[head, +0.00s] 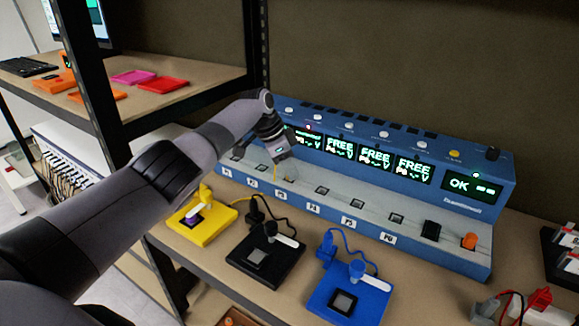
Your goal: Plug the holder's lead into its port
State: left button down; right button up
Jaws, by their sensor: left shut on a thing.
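My left gripper (281,160) is shut over the left part of the blue station's (452,232) sloped front, above the row of ports near label P3. A bit of yellow (275,172) shows at its fingertips, apparently the plug of the yellow lead; the fingers hide most of it. The yellow holder (190,233), with a purple chip (192,216), lies on the bench in front of the station, and its yellow lead (238,200) runs right towards the gripper. I cannot tell whether the plug touches a port. My right gripper is not in view.
Station screens read FREE and OK (459,184). A dark shelf post (88,85) stands at left. Red and black leads (512,300) lie at lower right.

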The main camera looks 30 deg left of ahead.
aim_at(279, 180)
pick_arm(q)
jog(key=shift+f, duration=0.15)
jog(key=c, duration=1)
grip_release()
jog(key=shift+o, duration=0.2)
jog(key=p+v, duration=0.1)
jog(key=v, duration=0.5)
jog(key=shift+a+r, duration=0.15)
jog(key=shift+r, duration=0.15)
jog(key=shift+s+r, duration=0.15)
jog(key=shift+r, duration=0.1)
